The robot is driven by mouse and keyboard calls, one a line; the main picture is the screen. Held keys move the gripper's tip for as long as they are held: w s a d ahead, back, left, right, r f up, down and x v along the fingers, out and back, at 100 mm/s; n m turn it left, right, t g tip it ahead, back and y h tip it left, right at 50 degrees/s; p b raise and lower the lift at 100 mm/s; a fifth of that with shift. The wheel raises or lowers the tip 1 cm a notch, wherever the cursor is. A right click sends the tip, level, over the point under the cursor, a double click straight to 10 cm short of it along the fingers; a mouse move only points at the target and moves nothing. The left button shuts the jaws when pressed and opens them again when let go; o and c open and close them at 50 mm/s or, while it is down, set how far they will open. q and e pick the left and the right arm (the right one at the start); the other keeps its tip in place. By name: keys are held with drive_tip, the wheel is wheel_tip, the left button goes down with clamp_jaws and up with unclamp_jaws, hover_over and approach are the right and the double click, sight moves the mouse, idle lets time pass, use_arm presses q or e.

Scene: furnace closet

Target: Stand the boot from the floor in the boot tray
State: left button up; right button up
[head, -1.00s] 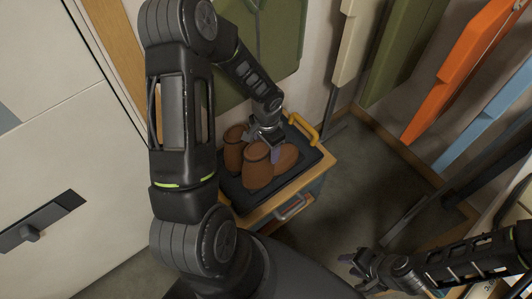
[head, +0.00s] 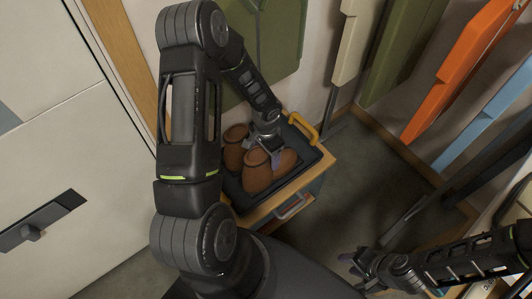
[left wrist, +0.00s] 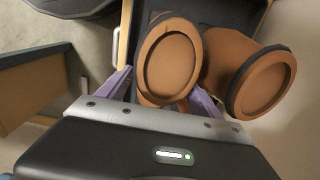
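My right gripper (head: 356,268) is open and empty at lower right.
The wooden-topped cabinet (head: 318,166) has a yellow handle (head: 303,128) at its back corner. Orange (head: 458,70) and blue (head: 492,117) boards lean along the right wall. The dark floor (head: 370,175) between them is clear.

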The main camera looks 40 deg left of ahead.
use_arm(q)
drive_tip(key=shift+o, duration=0.4)
drive_tip(key=shift+r, duration=0.5)
wheel_tip(320, 180, up, 11)
drive_tip(key=shift+r+p, duration=0.15)
drive_tip(key=shift+p, duration=0.2)
